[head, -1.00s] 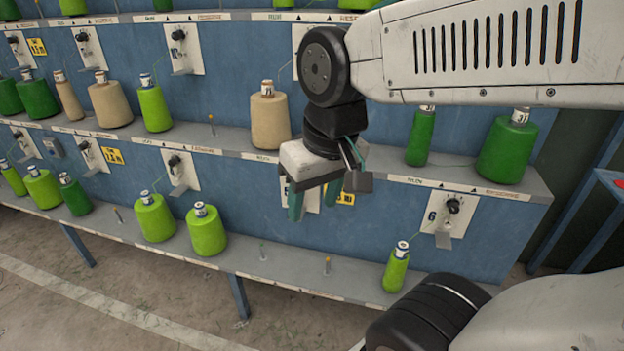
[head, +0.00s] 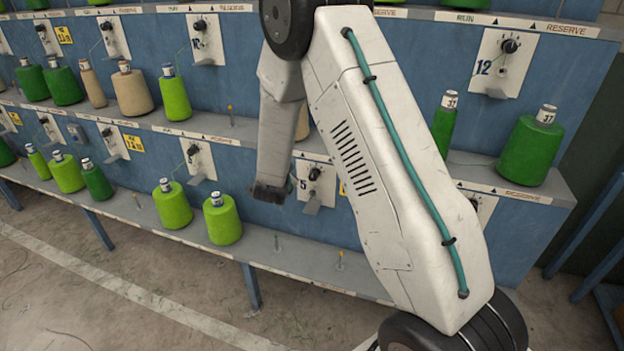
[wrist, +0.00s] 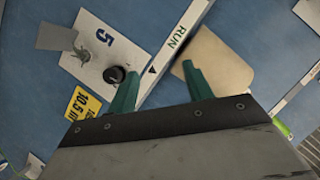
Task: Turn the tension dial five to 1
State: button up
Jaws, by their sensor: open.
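Tension dial five is a black knob (head: 315,173) on a white plate (head: 326,184) marked 5, on the lower row of the blue rack. In the wrist view the knob (wrist: 114,75) sits beside the left finger, with the 5 upside-free but tilted on its plate (wrist: 125,50). I cannot tell which number the knob points to. My gripper (wrist: 160,88) is open and empty, its two teal fingers apart. The knob is not between them. In the head view my arm hides the fingers; a dark part of my wrist shows left of the plate.
A yellow tag (wrist: 85,105) is beside the plate. A beige cone (wrist: 215,62) stands near the right finger on the shelf marked RUN (wrist: 178,38). Green cones (head: 222,220) stand on the lower shelf to the left.

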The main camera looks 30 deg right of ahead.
aim_at(312, 179)
jog(key=s+d+f+m+h, duration=0.35)
jog(key=d+f+h, duration=0.2)
jog(key=f, duration=0.35)
jog(key=shift+n+h, duration=0.25)
jog(key=shift+h, duration=0.1)
jog(key=x, duration=0.6)
jog(key=shift+d, duration=0.5)
jog(key=c, duration=1)
